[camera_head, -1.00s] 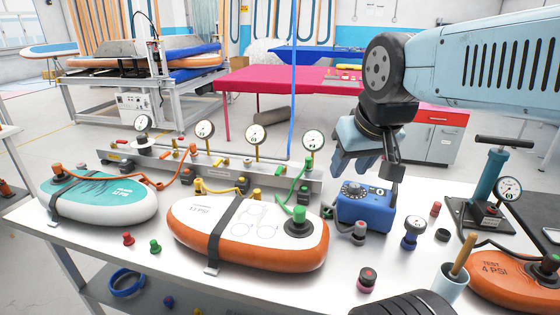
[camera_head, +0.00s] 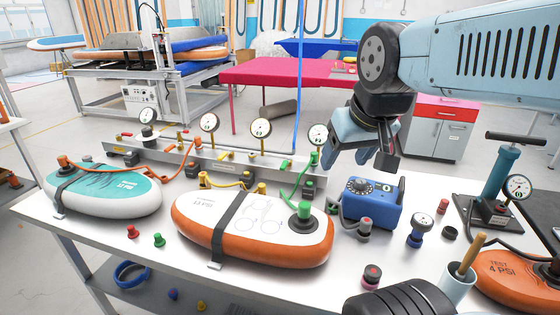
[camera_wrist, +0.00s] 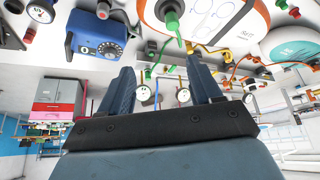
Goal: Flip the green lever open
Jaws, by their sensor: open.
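The green lever (camera_head: 314,158) sits at the right end of the grey manifold rail (camera_head: 225,165), just below the rightmost gauge (camera_head: 318,134). A green hose runs from this end to the green plug (camera_head: 304,210) on the orange-and-white board. My gripper (camera_head: 358,160) is open and empty, to the right of the lever and above the blue box; it appears apart from the lever. In the wrist view my two fingers (camera_wrist: 163,82) are spread, with gauges and green fittings beyond them. I cannot tell the exact gap to the lever.
The orange-and-white board (camera_head: 250,228) lies in front of the rail, with a teal board (camera_head: 103,192) at left. A pump (camera_head: 502,185) and cup (camera_head: 457,287) are at right. Small fittings dot the table.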

